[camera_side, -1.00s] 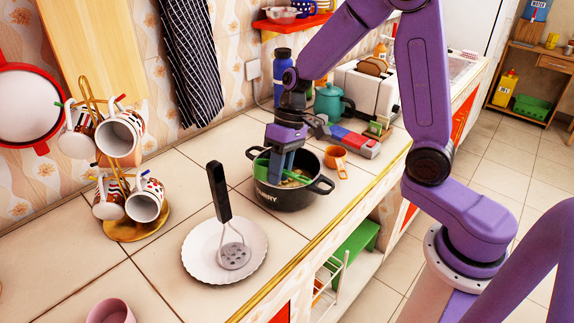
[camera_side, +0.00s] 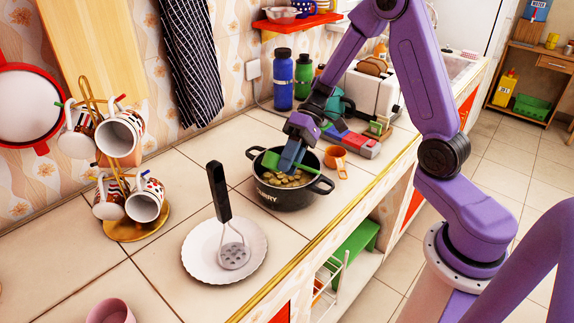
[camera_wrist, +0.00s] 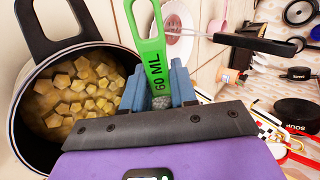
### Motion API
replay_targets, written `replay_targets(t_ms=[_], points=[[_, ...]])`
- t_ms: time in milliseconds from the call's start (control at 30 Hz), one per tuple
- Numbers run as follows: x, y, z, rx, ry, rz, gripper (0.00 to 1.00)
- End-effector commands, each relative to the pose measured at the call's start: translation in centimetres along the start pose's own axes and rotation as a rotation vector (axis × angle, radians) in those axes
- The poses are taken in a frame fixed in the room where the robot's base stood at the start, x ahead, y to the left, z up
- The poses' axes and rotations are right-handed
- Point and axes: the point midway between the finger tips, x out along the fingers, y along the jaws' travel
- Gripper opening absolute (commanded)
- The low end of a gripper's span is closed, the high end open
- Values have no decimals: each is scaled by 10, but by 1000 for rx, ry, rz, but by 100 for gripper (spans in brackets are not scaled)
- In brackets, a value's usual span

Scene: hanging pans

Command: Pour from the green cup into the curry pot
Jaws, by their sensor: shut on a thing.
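My gripper (camera_side: 289,166) is shut on the handle of the green cup (camera_side: 270,160), above and partly inside the mouth of the curry pot (camera_side: 286,195). The wrist view shows the green handle marked "60 ML" (camera_wrist: 156,62) between the blue fingers (camera_wrist: 160,85). The cup's bowl is largely hidden there, so I cannot tell what is left in it. The pot is dark with two side handles and stands upright on the counter. Yellow-brown chunks (camera_wrist: 80,92) lie in it, also visible in the side view (camera_side: 288,181).
An orange measuring cup (camera_side: 335,157) stands right of the pot. A white plate with a masher (camera_side: 207,272) is in front on the left. A mug stand (camera_side: 130,230) is further left. Bottles (camera_side: 283,80), a teal teapot (camera_side: 343,104) and a toaster (camera_side: 371,92) stand behind.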

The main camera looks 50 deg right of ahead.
Motion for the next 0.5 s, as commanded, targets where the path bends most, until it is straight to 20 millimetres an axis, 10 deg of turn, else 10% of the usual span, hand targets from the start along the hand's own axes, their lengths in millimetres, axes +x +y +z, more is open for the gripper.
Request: replay_targets(t_ms=[500], points=[[1, 8, 0, 6, 1, -189, 0]])
